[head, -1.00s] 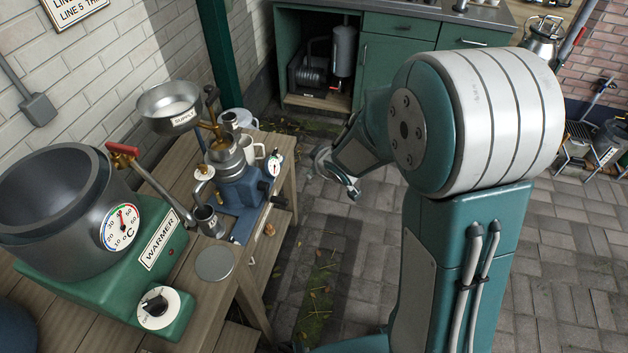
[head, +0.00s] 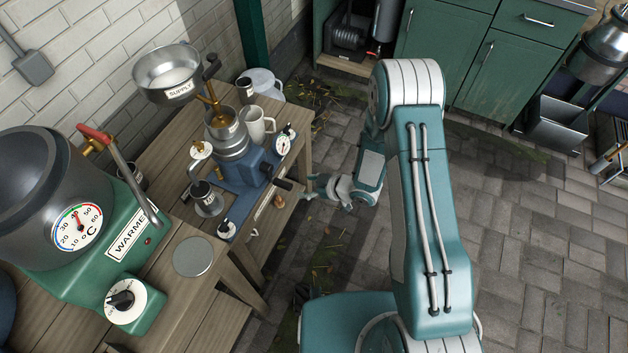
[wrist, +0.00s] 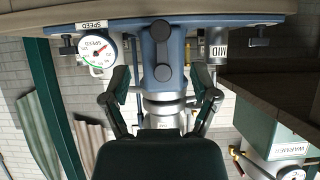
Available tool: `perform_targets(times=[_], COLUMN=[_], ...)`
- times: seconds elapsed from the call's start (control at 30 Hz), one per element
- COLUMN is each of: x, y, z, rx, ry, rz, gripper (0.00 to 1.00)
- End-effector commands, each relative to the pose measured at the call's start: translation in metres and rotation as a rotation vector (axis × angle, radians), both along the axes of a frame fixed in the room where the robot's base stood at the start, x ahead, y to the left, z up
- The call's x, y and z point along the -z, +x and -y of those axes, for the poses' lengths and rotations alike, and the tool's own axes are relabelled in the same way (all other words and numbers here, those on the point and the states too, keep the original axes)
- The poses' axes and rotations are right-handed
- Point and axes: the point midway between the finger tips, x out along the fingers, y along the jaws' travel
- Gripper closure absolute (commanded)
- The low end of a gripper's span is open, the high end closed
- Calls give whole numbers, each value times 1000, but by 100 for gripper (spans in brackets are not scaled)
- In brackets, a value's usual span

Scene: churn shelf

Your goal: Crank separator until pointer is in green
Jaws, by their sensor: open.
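The blue separator (head: 243,172) stands on the wooden bench. Its dark crank (wrist: 163,58) faces my gripper, and the crank's handle (head: 289,185) points out past the bench edge in the head view. The round white speed gauge (wrist: 95,48) also shows in the head view (head: 284,143). In the wrist view, which looks upside down, its red pointer seems to lie away from the green arc at lower left. My gripper (wrist: 162,82) is open, its fingers apart on either side of the crank's lower end in the picture. It also shows at the handle in the head view (head: 307,187); contact is unclear.
A green warmer (head: 100,265) with a large pot stands at the bench's left. A supply bowl (head: 168,75) hangs above the separator. The paved floor to the right is clear.

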Motion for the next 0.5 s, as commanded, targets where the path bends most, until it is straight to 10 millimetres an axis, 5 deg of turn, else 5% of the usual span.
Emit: perform_targets(times=[0.5], x=[15], y=[10], z=[-20], rx=[1], ry=[2], rz=[-1], gripper=[23])
